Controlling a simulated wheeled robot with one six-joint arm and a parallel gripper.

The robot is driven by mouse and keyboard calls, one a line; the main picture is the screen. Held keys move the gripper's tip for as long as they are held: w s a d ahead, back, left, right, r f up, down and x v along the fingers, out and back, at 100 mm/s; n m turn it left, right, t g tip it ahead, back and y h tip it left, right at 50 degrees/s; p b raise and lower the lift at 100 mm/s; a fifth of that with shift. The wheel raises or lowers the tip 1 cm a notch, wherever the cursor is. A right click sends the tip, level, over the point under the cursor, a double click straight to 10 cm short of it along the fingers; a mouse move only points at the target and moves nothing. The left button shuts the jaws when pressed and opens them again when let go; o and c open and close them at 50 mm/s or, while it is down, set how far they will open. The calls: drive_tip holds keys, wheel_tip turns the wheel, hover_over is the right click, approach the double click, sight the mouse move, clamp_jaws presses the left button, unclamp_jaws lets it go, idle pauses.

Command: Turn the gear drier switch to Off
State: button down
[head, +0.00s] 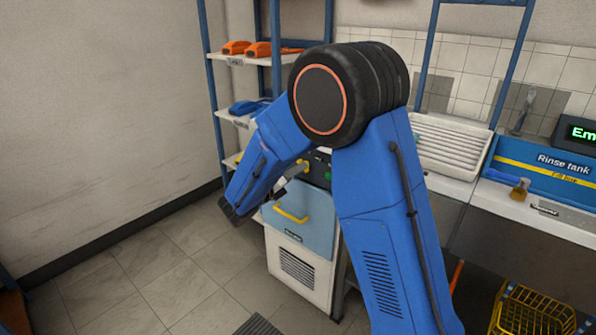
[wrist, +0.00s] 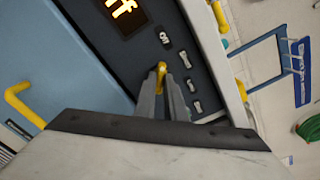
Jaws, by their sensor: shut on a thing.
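The gear drier (head: 302,222) stands on the floor in the middle of the head view, with a blue door and a yellow handle. Its dark control panel (head: 320,172) is partly hidden behind my arm. In the wrist view, my gripper (wrist: 163,82) is at the dark panel (wrist: 205,40), its fingers shut on the yellow switch (wrist: 161,68). Only the tip of the switch shows between the fingers. A lit orange display (wrist: 124,14) beside it is cut off by the frame; the letters "ff" are readable.
Small pale labels (wrist: 185,59) line the panel by the switch. The yellow door handle (wrist: 17,100) is left of my gripper. Shelves (head: 240,60) stand behind the drier, and a counter with the rinse tank (head: 545,170) is at right.

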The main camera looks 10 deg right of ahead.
idle(0.4)
drive_tip(key=c, duration=1.8)
unclamp_jaws()
drive_tip(key=shift+a, duration=0.1)
drive_tip(key=v, duration=1.7)
drive_tip(key=shift+s+a, duration=0.1)
